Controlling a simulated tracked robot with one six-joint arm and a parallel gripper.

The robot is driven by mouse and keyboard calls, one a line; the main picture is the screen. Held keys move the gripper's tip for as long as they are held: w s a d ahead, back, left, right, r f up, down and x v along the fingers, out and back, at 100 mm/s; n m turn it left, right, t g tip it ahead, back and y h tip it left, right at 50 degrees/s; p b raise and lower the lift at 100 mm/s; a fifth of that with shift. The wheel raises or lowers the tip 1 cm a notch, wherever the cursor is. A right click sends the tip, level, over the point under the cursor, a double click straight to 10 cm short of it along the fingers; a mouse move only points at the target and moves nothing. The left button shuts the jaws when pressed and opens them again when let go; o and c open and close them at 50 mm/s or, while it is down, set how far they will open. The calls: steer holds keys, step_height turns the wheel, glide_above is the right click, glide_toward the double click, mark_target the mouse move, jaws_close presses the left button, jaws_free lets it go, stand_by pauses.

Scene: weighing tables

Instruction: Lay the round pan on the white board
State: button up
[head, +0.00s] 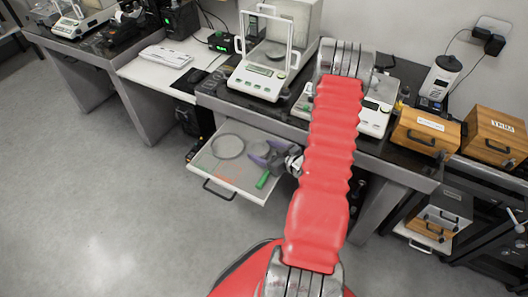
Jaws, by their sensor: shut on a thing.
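The round pan (227,146) is a thin grey disc with a darker rim. In the head view it shows over the far left part of the white board (222,181), a pale flat board with a dark front handle, standing out from under the dark bench. My gripper (255,155) comes in from the right, over the board's right half, and is shut on the pan's right edge. The fingertips partly hide that edge. I cannot tell whether the pan touches the board or is held just above it.
A green object (262,180) lies at the board's right, below my gripper. A balance with a glass draft shield (267,77) stands on the bench (228,104) behind. Another balance (375,118) is partly behind my arm. Wooden boxes (426,134) stand right. The floor (110,220) at left is clear.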

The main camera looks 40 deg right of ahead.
steer(key=shift+f, duration=0.5)
steer(key=shift+f, duration=0.25)
